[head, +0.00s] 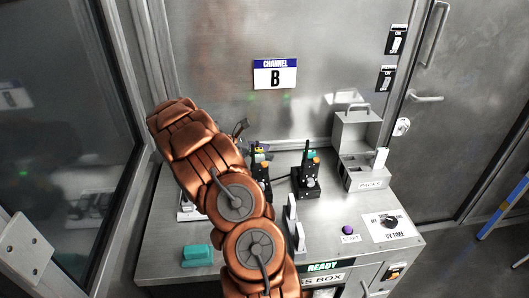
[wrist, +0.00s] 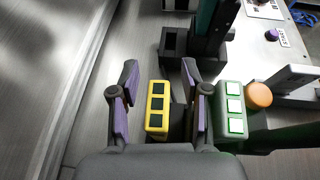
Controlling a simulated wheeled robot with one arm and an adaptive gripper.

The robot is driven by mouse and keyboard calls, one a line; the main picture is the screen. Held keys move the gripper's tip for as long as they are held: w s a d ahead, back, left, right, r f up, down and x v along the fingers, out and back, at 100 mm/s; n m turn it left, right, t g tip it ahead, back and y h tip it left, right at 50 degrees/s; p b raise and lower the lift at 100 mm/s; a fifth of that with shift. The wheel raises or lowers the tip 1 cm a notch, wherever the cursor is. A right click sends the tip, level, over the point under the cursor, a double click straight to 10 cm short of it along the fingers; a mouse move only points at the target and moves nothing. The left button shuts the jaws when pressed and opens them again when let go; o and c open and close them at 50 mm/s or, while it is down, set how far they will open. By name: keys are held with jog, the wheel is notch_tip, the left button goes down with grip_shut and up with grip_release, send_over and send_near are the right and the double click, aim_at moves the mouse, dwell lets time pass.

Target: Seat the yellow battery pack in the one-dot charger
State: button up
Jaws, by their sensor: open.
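The yellow battery pack (wrist: 149,125), its face marked with several dark squares, is between the fingers of my gripper (wrist: 160,76) in the wrist view. The fingers are open, with a gap visible on its left; contact on the right is unclear. A dark body shows beside the pack's lower right. In the head view a small yellow patch (head: 262,149) shows on a dark device beside my arm, and my arm hides most of my gripper. An empty black socket (wrist: 173,43) stands beyond the pack. I cannot make out any charger's dots.
A green block with white squares (wrist: 233,108) and an orange knob (wrist: 259,95) stands close right of my gripper. A dark device (head: 307,180) stands on the bench. A grey box (head: 358,140) is at the back right. A teal block (head: 197,256) lies front left.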

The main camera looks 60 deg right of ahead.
jog(key=v, duration=1.2)
jog(key=shift+a, duration=0.1)
dwell(0.4)
